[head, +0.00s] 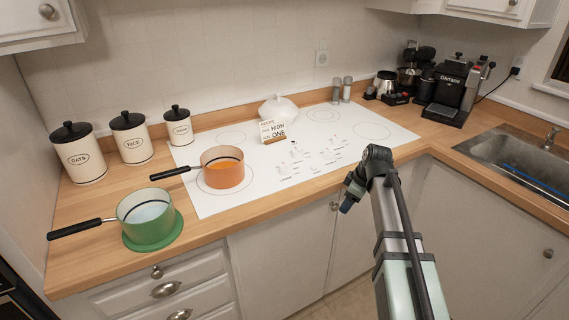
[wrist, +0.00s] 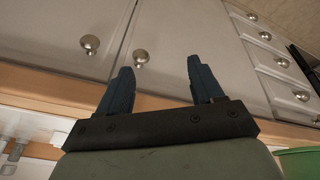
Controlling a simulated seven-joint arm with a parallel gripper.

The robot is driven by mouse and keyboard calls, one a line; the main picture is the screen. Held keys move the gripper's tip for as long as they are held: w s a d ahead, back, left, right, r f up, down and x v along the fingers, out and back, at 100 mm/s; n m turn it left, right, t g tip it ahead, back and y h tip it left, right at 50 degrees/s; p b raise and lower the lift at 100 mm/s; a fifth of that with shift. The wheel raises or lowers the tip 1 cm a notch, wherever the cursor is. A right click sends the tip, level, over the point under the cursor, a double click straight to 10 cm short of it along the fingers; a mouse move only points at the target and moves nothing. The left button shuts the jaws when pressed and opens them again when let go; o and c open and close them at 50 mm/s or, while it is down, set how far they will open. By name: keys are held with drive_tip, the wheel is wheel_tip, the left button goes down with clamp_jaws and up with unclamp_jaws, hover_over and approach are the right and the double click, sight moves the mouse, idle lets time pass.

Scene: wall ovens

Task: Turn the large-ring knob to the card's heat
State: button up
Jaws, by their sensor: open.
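The white cooktop (head: 377,148) is set in the wooden counter, with a cluster of small white knobs (head: 310,157) at its middle front. The knobs' labels are too small to read in the head view. The card (head: 272,131) stands on the cooktop behind the knobs; "HIGH" and "ONE" are legible on it. My gripper (head: 346,207) hangs in front of the counter edge, right of and apart from the knobs. In the wrist view my gripper (wrist: 160,82) has its two dark fingers spread apart with nothing between them. Cabinet doors show beyond them.
An orange pot (head: 223,175) stands on the front left ring. A green pot (head: 146,212) sits on a green mat left of the cooktop. A white lidded dish (head: 278,107), shakers (head: 341,90), canisters (head: 131,138) and a coffee machine (head: 452,90) stand behind. Right front cooktop is bare.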

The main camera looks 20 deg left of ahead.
drive_tip(key=w+a+r+n, duration=0.1)
drive_tip(key=a+r, duration=0.1)
drive_tip(key=r, duration=0.1)
drive_tip(key=w+a+r+n, duration=0.2)
drive_tip(key=a+r, duration=0.1)
drive_tip(key=w+a+r+n, duration=0.1)
drive_tip(key=a+r, duration=0.1)
drive_tip(key=shift+w+a+r+g+h, duration=0.15)
drive_tip(key=shift+a+r+g+h, duration=0.15)
drive_tip(key=shift+r, duration=0.1)
drive_tip(key=w+a+r+n+g+h, duration=0.1)
drive_tip(key=w+a+r+n, duration=0.1)
drive_tip(key=a+r+n, duration=0.55)
wheel_tip(320, 180, up, 3)
drive_tip(key=h, duration=0.1)
hover_over(284, 164)
drive_tip(key=shift+n+g, duration=0.25)
drive_tip(key=shift+g, duration=0.05)
wheel_tip(284, 164, down, 13)
drive_tip(key=shift+s+d+f, duration=0.1)
drive_tip(key=shift+f, duration=0.1)
drive_tip(key=shift+c, duration=0.2)
drive_tip(key=c, duration=1)
